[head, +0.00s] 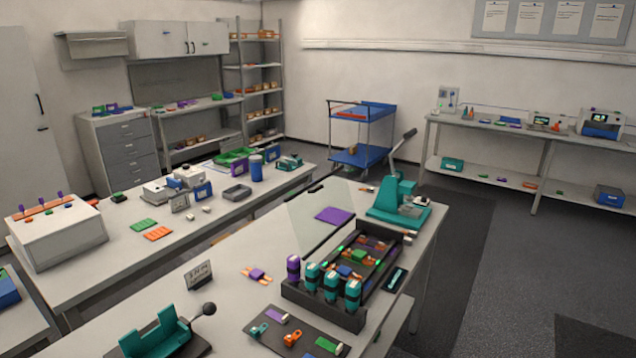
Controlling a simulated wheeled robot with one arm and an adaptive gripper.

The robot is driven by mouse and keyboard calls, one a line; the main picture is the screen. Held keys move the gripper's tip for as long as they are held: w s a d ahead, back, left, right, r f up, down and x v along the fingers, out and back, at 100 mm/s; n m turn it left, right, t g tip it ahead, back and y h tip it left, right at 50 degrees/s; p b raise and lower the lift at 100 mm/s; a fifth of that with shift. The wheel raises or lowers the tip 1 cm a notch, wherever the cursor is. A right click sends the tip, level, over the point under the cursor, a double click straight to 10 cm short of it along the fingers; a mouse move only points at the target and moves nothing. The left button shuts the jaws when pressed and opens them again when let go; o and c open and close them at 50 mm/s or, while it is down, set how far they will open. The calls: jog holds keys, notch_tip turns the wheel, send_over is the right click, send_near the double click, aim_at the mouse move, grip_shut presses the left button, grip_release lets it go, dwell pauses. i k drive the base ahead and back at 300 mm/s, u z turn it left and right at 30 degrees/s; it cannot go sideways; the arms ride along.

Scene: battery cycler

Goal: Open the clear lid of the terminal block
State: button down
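A dark block-like unit (318,308) stands on the near bench, with several teal and purple cylinders along its front. Its open top holds small green, orange and blue parts. I cannot tell for certain whether it is the terminal block. A pale see-through panel (312,213) shows behind it to the left, with a short dark piece at its upper edge. Whether this panel is the clear lid, and whether it is hinged to the unit, cannot be made out. My gripper is not in view.
A teal lever press (398,208) stands right behind the unit; another teal lever fixture (155,335) is at the front left. A dark mat (297,335) with small parts lies in front. A small sign (198,274) stands left. Floor to the right (510,270) is clear.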

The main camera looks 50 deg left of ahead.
aim_at(313, 188)
jog(key=u, duration=0.3)
jog(key=i, duration=1.55)
jog(key=u, duration=0.95)
jog(key=i, duration=1.4)
jog(key=u, duration=1.8)
jog(key=i, duration=0.65)
jog(key=u, duration=0.6)
